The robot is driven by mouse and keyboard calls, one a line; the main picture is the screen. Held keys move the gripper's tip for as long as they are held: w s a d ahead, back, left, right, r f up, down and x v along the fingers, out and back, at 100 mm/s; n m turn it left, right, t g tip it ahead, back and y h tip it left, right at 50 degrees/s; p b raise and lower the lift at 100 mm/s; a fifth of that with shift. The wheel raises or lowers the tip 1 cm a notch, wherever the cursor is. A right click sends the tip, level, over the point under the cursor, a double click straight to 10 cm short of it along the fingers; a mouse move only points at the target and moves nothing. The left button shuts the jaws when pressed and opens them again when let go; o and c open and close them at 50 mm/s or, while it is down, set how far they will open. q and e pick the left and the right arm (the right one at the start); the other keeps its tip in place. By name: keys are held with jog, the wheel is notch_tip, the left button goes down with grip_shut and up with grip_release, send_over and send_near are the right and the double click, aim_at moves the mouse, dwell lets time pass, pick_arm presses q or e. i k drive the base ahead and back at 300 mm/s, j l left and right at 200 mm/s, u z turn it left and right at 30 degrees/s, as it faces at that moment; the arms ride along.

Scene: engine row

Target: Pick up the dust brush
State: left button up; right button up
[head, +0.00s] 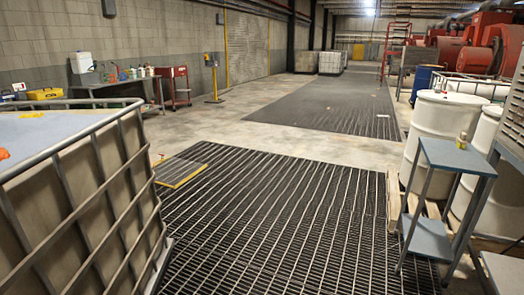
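I cannot make out a dust brush in the head view. A grey workbench (112,86) against the left wall carries several small bottles and coloured items (130,74), too small to tell apart. A small orange item (3,154) lies on top of the caged tank at the left edge, cut off by the frame, and I cannot tell what it is. Neither of my grippers is in view.
A large caged tank (85,200) fills the left front. A small blue-grey table (455,157) with a small bottle (461,141) stands at right, before white drums (439,135). A red cart (178,88) stands beyond the workbench.

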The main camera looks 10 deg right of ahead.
aim_at(461, 142)
jog(key=i+l+z, duration=0.1)
jog(key=i+z, duration=0.25)
jog(key=i, duration=0.15)
jog(key=i+z, duration=0.4)
jog(key=i, duration=0.15)
jog(key=i+j+z, duration=0.2)
jog(key=i+z, duration=0.15)
jog(key=i, duration=0.15)
jog(key=i+z, duration=0.1)
jog(key=i, duration=1.35)
jog(key=i+z, duration=0.2)
jog(key=i, duration=0.5)
jog(key=i+j+z, duration=0.2)
jog(key=i, duration=0.55)
